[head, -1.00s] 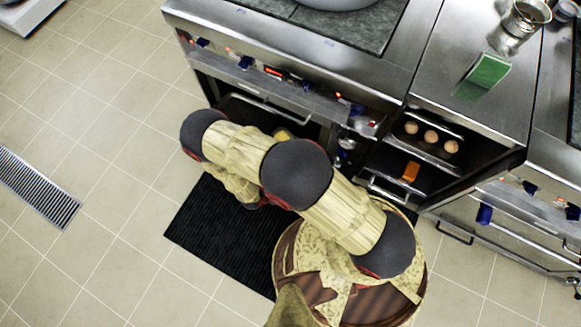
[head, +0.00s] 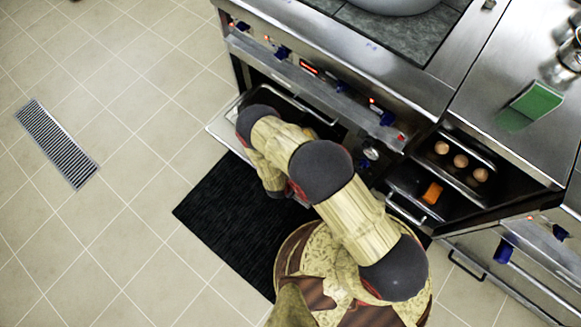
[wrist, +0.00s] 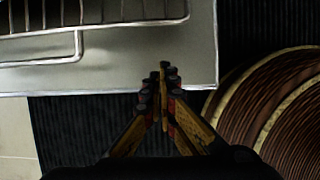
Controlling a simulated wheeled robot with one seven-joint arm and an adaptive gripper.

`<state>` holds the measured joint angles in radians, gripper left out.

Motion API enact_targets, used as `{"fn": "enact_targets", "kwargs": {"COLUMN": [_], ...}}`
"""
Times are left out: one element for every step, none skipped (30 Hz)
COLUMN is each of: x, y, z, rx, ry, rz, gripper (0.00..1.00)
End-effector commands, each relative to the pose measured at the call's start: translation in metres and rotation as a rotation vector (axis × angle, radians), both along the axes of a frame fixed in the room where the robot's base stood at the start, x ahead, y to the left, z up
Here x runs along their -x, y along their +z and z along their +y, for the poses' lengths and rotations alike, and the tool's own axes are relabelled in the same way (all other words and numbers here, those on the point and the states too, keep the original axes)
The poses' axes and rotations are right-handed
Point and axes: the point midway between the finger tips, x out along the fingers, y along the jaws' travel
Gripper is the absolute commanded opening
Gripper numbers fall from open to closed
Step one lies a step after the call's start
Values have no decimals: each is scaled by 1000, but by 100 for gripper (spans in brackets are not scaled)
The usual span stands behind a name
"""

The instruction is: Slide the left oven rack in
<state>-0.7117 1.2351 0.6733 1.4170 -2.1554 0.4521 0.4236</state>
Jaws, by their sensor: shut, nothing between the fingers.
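The left oven's door (head: 222,127) is folded down, its light inner panel showing left of my arm in the head view. A wire rack (head: 297,101) shows in the dark oven opening, partly covered by my arm. In the wrist view the wire rack (wrist: 100,26) lies across the top left, over the grey door panel (wrist: 115,75); a bent wire part reaches toward me. My gripper (wrist: 163,70) is shut and empty, its tips over the panel's near edge, right of and apart from the rack. My arm hides the gripper in the head view.
A right compartment holds eggs (head: 460,161) on a tray and an orange item (head: 432,192). A black mat (head: 225,215) lies on the floor before the oven. A green sponge (head: 538,100) is on the counter. Tiled floor at left is clear, apart from a drain grate (head: 56,144).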

Motion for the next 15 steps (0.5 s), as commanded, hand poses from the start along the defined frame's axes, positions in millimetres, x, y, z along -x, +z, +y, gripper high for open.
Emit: {"fn": "enact_targets", "kwargs": {"x": [-3, -4, -10, -14, -17, -21, -23, -26, -29, -30, -32, -33, -34, -34, -35], "y": [-14, -19, -18, -17, -16, -16, -16, -16, -15, -15, -15, -15, -14, -14, -14], "z": [-3, -5, -7, -10, -13, -17, -19, -20, -23, -24, -25, -26, -27, -28, -28], "rx": [0, 1, -1, -1, -1, 0, 0, 0, 0, 0, 0, 0, 0, 0, 0], "ry": [-1, -1, -4, -6, -5, -3, -2, -2, -3, -2, -1, -1, 0, 0, 0], "rz": [0, 2, -1, -2, -1, 0, 0, 0, 0, 0, 0, 1, 1, 1, 1], "gripper": [0, 0, 0, 0, 0, 0, 0, 0, 0, 0, 0, 0, 0, 0, 0]}}
